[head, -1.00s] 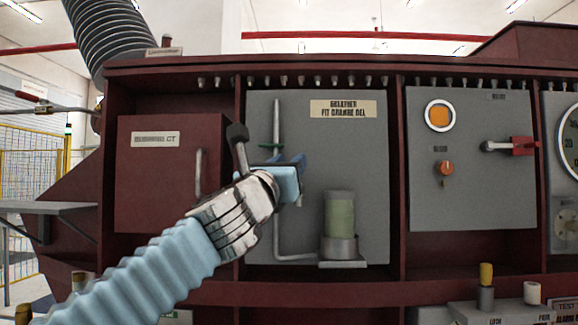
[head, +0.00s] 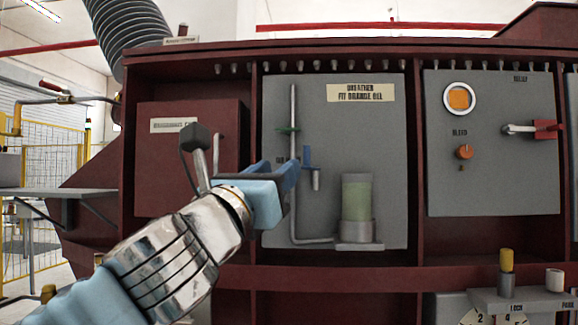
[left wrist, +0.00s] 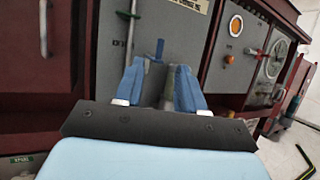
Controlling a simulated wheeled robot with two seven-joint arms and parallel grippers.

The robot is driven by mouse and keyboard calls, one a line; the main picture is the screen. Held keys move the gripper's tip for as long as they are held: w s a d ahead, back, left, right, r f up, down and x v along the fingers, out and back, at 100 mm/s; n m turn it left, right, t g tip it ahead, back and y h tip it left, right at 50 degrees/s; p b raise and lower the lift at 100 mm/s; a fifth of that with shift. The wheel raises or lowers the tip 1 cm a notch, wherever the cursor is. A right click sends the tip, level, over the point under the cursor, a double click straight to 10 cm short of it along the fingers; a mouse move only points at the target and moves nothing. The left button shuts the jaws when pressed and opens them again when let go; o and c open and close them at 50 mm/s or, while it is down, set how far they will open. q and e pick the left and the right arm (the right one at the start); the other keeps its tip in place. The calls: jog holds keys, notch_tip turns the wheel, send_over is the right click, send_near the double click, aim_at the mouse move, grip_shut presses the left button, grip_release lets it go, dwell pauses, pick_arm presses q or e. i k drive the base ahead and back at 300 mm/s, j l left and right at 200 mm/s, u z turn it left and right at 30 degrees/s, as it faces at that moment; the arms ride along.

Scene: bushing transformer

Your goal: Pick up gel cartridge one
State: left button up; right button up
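A pale green cylinder (head: 356,194), which looks like a gel cartridge, stands upright in a grey metal cup (head: 357,233) on a small ledge of the grey breather panel. No label shows whether it is cartridge one. My left gripper (head: 291,190) is in front of the panel, left of the cylinder and apart from it. In the left wrist view its two blue fingers (left wrist: 158,88) are spread, with nothing clearly held. Part of the cylinder seems to show behind them, partly hidden. My right gripper is not in view.
A small blue-handled valve (head: 309,160) and a vertical grey pipe (head: 293,115) are on the panel near my gripper. A yellow-topped cylinder (head: 507,261) and a white cylinder (head: 555,280) stand on a lower shelf at right. A maroon door (head: 165,170) is at left.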

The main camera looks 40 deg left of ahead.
aim_at(356, 189)
jog(key=k+l, duration=0.2)
jog(key=k, duration=0.3)
jog(key=k+l, duration=0.2)
jog(key=k, duration=0.25)
